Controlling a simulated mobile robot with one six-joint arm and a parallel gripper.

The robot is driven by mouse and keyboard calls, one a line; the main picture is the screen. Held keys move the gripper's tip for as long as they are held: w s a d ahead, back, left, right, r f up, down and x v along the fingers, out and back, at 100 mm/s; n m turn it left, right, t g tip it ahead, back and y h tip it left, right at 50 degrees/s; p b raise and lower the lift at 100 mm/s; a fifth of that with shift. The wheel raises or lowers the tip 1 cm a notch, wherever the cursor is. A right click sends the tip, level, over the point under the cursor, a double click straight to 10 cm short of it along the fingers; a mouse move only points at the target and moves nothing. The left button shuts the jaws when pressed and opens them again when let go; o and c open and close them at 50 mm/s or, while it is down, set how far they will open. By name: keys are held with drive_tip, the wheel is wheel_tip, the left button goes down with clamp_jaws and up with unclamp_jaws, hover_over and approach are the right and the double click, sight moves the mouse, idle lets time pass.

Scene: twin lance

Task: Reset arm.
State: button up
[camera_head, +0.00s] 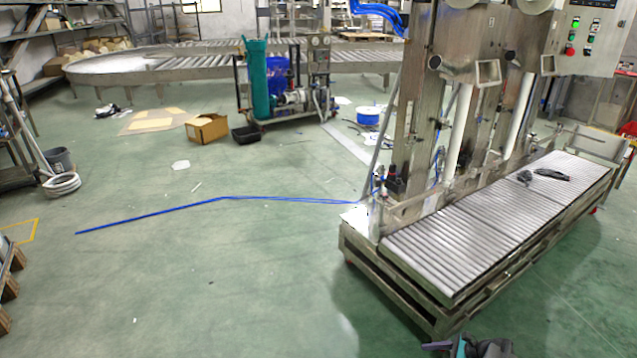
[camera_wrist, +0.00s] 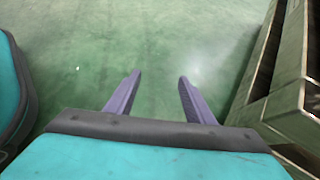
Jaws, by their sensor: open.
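My gripper (camera_wrist: 159,82) shows in the wrist view with its two purple fingers apart. Nothing is between them, and green floor shows beyond the tips. In the head view, a dark and teal part of my arm (camera_head: 480,347) shows at the bottom edge, in front of the near end of the roller conveyor; most of the arm is out of frame.
The metal roller conveyor (camera_head: 455,250) stands at right, with a dark item (camera_head: 550,174) on its rollers. Its frame (camera_wrist: 290,85) is close on the right in the wrist view. A blue line (camera_head: 160,215) lies across the floor. The floor at left is largely clear.

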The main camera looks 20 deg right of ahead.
drive_tip(key=w+a+r+n+g+y+p, duration=0.1)
drive_tip(key=a+r+n+g+p, duration=0.15)
drive_tip(key=a, duration=0.75)
drive_tip(key=w+a+r+n+g+p, duration=0.1)
drive_tip(key=a+r+n+g+p, duration=0.15)
drive_tip(key=a, duration=0.75)
drive_tip(key=s+a+r+n+g+h+p, duration=0.1)
drive_tip(key=s+a+r+n+g+p, duration=0.15)
drive_tip(key=a, duration=0.55)
drive_tip(key=s+a+r+n+g+p, duration=0.1)
drive_tip(key=s+a+n+p, duration=0.2)
drive_tip(key=a, duration=0.4)
drive_tip(key=s+a+r+n+g+h+p, duration=0.45)
drive_tip(key=s+a+n+p, duration=0.3)
drive_tip(key=s, duration=0.45)
drive_tip(key=s+d+r+n+h, duration=0.3)
drive_tip(key=s+n, duration=0.3)
drive_tip(key=n, duration=0.3)
drive_tip(key=shift+d+r+t+h+p, duration=0.2)
drive_tip(key=shift+d+t+h+p, duration=0.15)
drive_tip(key=shift+d, duration=0.5)
